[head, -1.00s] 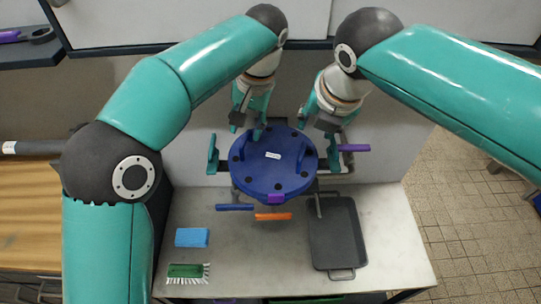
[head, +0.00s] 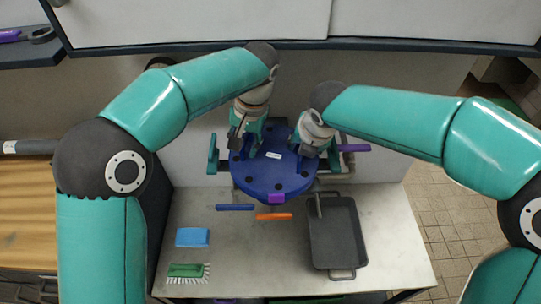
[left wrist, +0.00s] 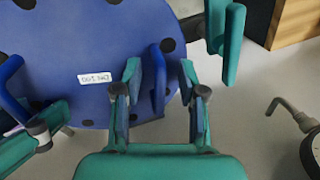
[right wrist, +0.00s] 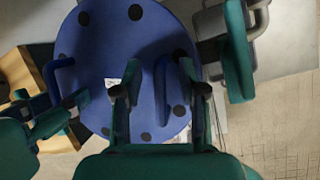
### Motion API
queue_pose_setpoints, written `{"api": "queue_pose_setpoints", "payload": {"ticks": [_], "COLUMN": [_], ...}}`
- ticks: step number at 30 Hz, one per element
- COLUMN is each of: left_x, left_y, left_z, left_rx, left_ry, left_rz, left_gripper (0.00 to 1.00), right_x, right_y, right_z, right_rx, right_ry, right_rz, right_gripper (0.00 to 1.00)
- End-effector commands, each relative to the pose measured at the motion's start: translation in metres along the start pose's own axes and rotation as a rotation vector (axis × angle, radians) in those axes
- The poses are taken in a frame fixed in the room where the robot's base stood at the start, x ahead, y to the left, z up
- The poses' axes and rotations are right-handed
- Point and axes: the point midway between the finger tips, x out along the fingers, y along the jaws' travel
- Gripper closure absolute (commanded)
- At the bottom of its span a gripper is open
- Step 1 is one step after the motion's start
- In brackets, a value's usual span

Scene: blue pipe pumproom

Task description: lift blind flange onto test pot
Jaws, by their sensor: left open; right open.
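The blind flange (head: 268,180) is a round dark blue plate with dark holes near its rim, a white label and a purple tab at its front. It lies level behind the bench's middle. My left gripper (left wrist: 158,82) is open, with an upright blue handle (left wrist: 158,95) of the flange near or between its fingers. My right gripper (right wrist: 160,82) is open at the opposite handle (right wrist: 163,95), which stands between its fingers or close by. Contact is unclear in both wrist views. The test pot cannot be made out; the flange hides what is beneath it.
On the bench are a dark tray (head: 335,240), a blue bar (head: 235,207), an orange bar (head: 274,216), a blue sponge (head: 192,237) and a green brush (head: 187,270). The bench's front middle is clear.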

Motion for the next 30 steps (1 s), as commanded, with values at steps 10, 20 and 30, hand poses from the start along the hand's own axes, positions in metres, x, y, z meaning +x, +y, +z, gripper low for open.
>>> {"api": "queue_pose_setpoints", "payload": {"ticks": [10, 20, 30], "left_x": [0.0002, 0.0001, -0.0017], "left_y": [-0.0001, -0.0002, -0.0009], "left_z": [0.0001, 0.0002, -0.0001], "left_rx": [0.0, 0.0, -0.002], "left_ry": [-0.001, -0.001, 0.003], "left_rz": [0.0, 0.0, 0.0], "left_gripper": [0.79, 1.0, 1.0], "right_x": [0.0, -0.0002, -0.0019], "right_y": [0.0001, 0.0003, 0.0016], "right_z": [-0.0001, -0.0001, 0.0014], "right_rx": [-0.001, -0.001, -0.001], "right_ry": [0.0, 0.0, -0.004], "right_rz": [0.0, 0.0, 0.003], "right_gripper": [0.79, 1.0, 1.0]}}
